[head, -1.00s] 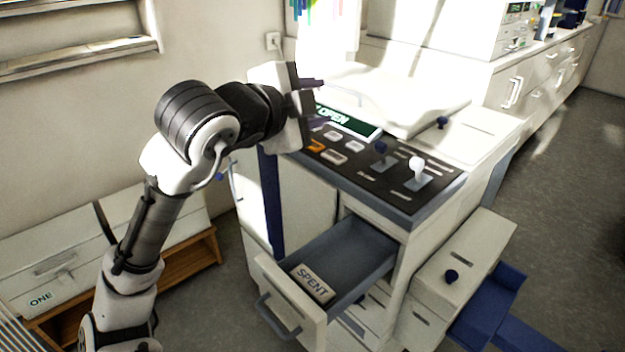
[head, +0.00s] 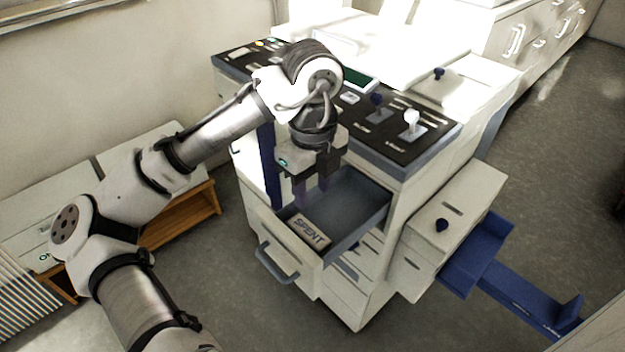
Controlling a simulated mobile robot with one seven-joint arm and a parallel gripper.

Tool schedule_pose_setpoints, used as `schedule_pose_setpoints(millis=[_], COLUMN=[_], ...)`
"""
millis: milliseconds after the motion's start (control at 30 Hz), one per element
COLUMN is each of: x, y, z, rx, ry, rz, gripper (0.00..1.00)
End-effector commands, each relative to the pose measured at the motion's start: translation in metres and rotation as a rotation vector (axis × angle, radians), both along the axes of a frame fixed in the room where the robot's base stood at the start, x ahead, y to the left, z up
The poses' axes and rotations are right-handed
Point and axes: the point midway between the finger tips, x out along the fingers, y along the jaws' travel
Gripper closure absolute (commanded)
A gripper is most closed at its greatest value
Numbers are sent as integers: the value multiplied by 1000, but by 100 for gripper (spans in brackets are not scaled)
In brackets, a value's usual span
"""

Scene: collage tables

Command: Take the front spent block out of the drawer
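The drawer (head: 357,217) of the white machine is pulled open. One pale block marked SPENT (head: 309,230) lies in it, near the drawer's front panel. No other block shows in the drawer, though my gripper hides part of its back left. My gripper (head: 311,199) points down over the drawer, above and just behind the block as seen here. Its two dark purple fingers are apart with nothing visible between them. They do not appear to touch the block.
The drawer's handle (head: 277,262) juts out in front. The control panel (head: 400,125), with a blue and a white lever, lies above and behind the drawer. A white box unit with a blue tray (head: 478,252) stands at the right. A low cabinet (head: 110,180) is at the left.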

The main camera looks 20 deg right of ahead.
Motion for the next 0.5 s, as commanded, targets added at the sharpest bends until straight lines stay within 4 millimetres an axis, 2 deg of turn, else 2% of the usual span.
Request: schedule_pose_setpoints(millis=[500], x=[-1], y=[0], z=[-95], rx=[-1], ry=[2], rz=[2], gripper=[60])
